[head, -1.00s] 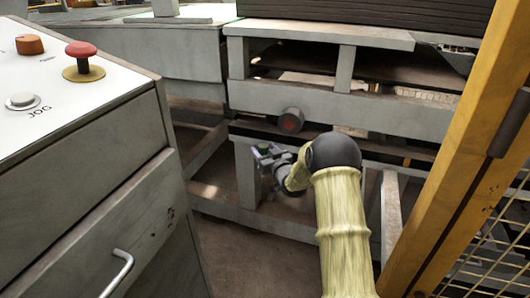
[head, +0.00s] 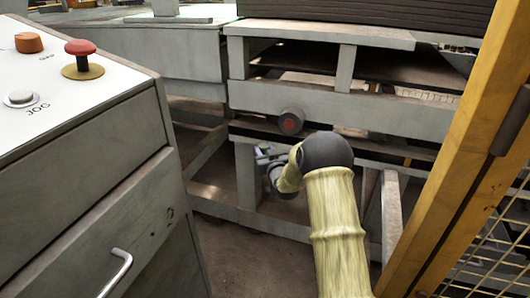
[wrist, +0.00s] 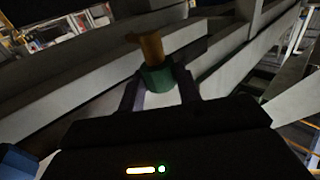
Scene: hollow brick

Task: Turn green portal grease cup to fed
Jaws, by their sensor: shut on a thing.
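The green portal grease cup (wrist: 158,78) shows in the wrist view as a green cylinder with an orange-brown part above it. My gripper (wrist: 160,88) has one finger on each side of the green part and is shut on it. In the head view, my gripper (head: 264,155) is by the grey frame post under the long beam, mostly hidden behind my arm. Only a small patch of the green cup (head: 263,148) shows there. The cup's turn marks cannot be read in either view.
A red-faced round knob (head: 291,121) sits on the beam just above my arm. A grey control cabinet (head: 90,150) with a red button stands at the left. A yellow post (head: 460,150) with wire mesh stands close at the right.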

